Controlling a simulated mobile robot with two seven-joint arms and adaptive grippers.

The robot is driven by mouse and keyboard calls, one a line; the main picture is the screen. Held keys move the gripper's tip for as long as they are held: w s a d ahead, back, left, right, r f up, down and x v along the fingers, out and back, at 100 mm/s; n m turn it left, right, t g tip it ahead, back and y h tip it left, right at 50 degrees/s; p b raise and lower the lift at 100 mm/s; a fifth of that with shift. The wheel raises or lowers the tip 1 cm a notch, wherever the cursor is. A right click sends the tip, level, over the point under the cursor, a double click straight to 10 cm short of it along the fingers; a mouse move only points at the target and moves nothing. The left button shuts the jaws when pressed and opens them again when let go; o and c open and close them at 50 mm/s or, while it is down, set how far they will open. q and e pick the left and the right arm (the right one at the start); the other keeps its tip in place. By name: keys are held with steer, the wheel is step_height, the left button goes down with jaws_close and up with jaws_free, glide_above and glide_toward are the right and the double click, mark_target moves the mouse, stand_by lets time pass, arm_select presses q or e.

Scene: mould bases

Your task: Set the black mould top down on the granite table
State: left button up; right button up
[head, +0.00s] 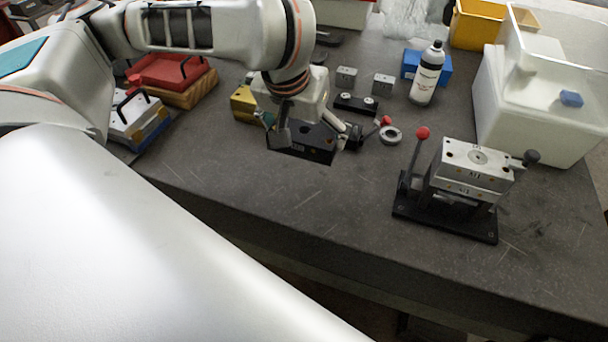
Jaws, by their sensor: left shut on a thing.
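The black mould top (302,146) is a dark, flat block near the middle of the granite table (330,205), seen in the head view. My left gripper (312,130) reaches down over it from above and is shut on it. The gripper covers much of the block's upper side. The block is over the table surface, and I cannot tell whether its underside touches the table or hangs slightly above it. My right gripper is not in view.
A mould in a black lever stand (465,185) is to the right. A metal ring (390,135), small steel blocks, a bottle (427,75) and a white bin (535,105) are behind. A yellow block (243,103) is close left. The table front is clear.

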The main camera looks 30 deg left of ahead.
arm_select(q)
step_height(320, 180, down, 8)
steer(key=b, duration=0.2)
steer(key=shift+f+b, duration=0.25)
steer(key=shift+b, duration=0.1)
steer(key=shift+f, duration=0.4)
steer(key=shift+f+b, duration=0.4)
steer(key=shift+f, duration=0.2)
step_height(320, 180, down, 2)
steer(key=shift+f+b, duration=0.15)
steer(key=shift+b, duration=0.35)
steer(key=shift+w+f, duration=0.1)
steer(key=shift+f, duration=0.25)
steer(key=shift+r, duration=0.1)
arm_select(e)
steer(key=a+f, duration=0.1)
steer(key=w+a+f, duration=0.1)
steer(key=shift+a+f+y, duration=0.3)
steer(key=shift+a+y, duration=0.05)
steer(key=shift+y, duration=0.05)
